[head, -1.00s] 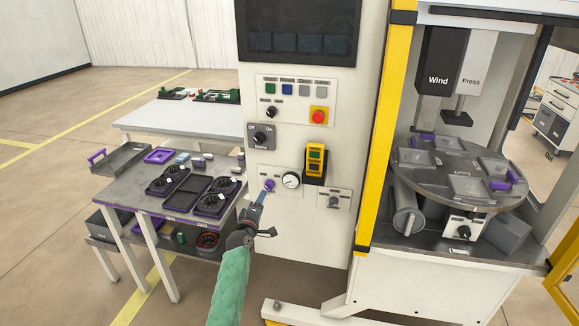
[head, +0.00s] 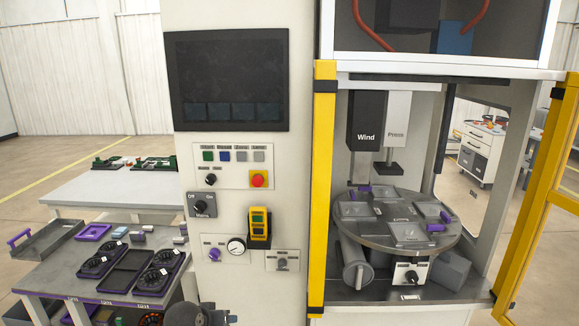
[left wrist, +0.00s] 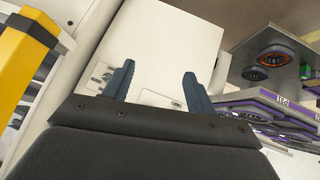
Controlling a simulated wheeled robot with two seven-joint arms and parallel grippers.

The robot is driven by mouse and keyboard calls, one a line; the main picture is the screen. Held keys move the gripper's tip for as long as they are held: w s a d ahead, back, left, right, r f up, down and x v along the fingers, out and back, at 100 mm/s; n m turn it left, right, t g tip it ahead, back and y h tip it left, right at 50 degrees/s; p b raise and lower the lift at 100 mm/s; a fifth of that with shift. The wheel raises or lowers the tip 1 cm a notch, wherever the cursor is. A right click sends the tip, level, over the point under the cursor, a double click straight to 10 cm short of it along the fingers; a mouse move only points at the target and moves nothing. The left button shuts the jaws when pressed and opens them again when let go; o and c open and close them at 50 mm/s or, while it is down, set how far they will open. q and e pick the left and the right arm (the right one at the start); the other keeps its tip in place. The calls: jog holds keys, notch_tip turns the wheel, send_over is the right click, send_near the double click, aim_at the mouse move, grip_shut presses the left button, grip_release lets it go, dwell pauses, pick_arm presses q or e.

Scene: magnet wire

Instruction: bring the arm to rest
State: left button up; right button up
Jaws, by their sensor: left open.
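My left gripper (left wrist: 158,70) is open in the left wrist view, with two blue-grey fingers apart and nothing between them. A white cabinet surface (left wrist: 160,45) lies beyond the fingers. In the head view only a dark part of my left arm shows at the bottom edge, below the control cabinet (head: 205,285); the fingers cannot be made out there. The purple knob (head: 214,254) beside the round gauge (head: 236,246) is clear of the arm. My right gripper is in neither view.
A yellow post (head: 323,190) stands right of the cabinet, beside the machine's round table (head: 375,232). At left is a workbench (head: 60,275) with black and purple parts. In the left wrist view a yellow post (left wrist: 22,50) is at left and shelves with parts (left wrist: 275,55) at right.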

pick_arm(q)
jog(key=s+d+f+g, duration=0.1)
jog(key=s+f, duration=0.3)
jog(key=s, duration=0.9)
jog(key=s+d+f+m+g+y, duration=0.1)
jog(key=s+f+g, duration=0.2)
jog(key=s, duration=1.1)
jog(key=s+d+f+g, duration=0.1)
jog(key=s+f, duration=0.5)
jog(key=s, duration=0.8)
jog(key=shift+s+d+f+m+g+y, duration=0.15)
jog(key=shift+d+f+m+g+y, duration=0.2)
jog(key=shift+g, duration=0.55)
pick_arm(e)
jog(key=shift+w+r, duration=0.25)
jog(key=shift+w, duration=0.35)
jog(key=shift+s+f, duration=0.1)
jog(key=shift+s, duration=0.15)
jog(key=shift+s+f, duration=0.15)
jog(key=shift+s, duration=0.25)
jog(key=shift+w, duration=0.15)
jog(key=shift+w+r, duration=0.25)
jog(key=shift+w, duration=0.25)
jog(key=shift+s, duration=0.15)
